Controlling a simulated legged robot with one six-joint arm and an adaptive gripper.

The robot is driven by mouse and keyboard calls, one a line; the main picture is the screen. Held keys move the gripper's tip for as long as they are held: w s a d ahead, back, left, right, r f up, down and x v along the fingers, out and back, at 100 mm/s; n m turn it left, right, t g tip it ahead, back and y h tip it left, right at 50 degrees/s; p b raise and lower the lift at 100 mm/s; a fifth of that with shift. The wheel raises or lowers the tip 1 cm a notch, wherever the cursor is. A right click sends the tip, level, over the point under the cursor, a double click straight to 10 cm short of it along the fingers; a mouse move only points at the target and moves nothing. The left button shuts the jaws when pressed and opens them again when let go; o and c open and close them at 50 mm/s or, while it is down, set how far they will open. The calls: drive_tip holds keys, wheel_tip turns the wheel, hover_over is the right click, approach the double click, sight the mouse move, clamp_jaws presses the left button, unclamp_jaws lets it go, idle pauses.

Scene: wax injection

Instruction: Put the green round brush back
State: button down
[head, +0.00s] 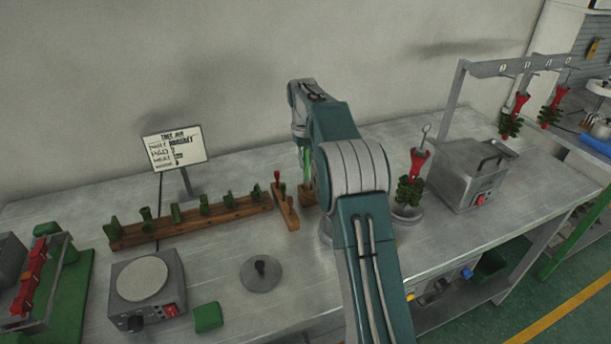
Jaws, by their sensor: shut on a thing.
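My gripper (304,150) points down over the back of the metal table, partly hidden by my own teal arm. It is shut on the green round brush, whose thin green part (306,168) shows just below it. The brush is upright, directly above or in a small wooden block (307,198); I cannot tell whether it touches. A narrow wooden stand (288,213) with a red-topped tool (277,177) and a small green piece is just left of it.
A long wooden rack (190,226) with several green pieces stands to the left, below a sign (176,147). A hot plate (146,288) and round weight (261,272) are in front. A red-and-green wax tree (411,188) and metal box (467,172) stand right.

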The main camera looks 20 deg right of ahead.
sight(307, 178)
wheel_tip(307, 178, down, 4)
drive_tip(key=shift+d+f, duration=0.1)
drive_tip(key=shift+f, duration=0.05)
drive_tip(key=c, duration=0.6)
unclamp_jaws()
